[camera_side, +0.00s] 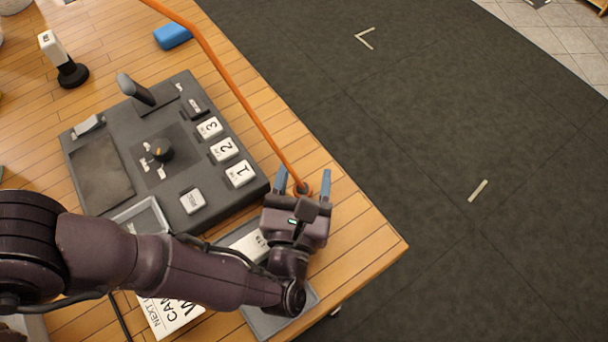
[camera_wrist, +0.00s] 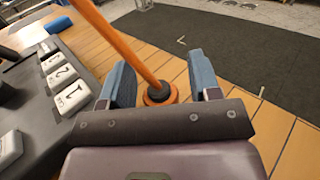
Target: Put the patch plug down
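The patch plug (camera_side: 302,189) is at the end of a thick orange cable (camera_side: 237,92). In the wrist view the plug (camera_wrist: 160,96) shows as a dark collar with an orange ring, and it appears to rest on the wooden table near its right edge. My gripper (camera_side: 303,176) is open, with its blue fingers on either side of the plug. The wrist view shows a gap between the plug and each finger of my gripper (camera_wrist: 160,66). The plug's lowest part is partly hidden by my gripper in the side view.
A grey control panel (camera_side: 150,188) with white numbered keys stands left of my gripper. A grey tray (camera_side: 309,301) and a printed card (camera_side: 170,316) lie under my arm. A blue block (camera_side: 172,36) is at the back. Table (camera_side: 362,238) is bare to the right, up to its edge.

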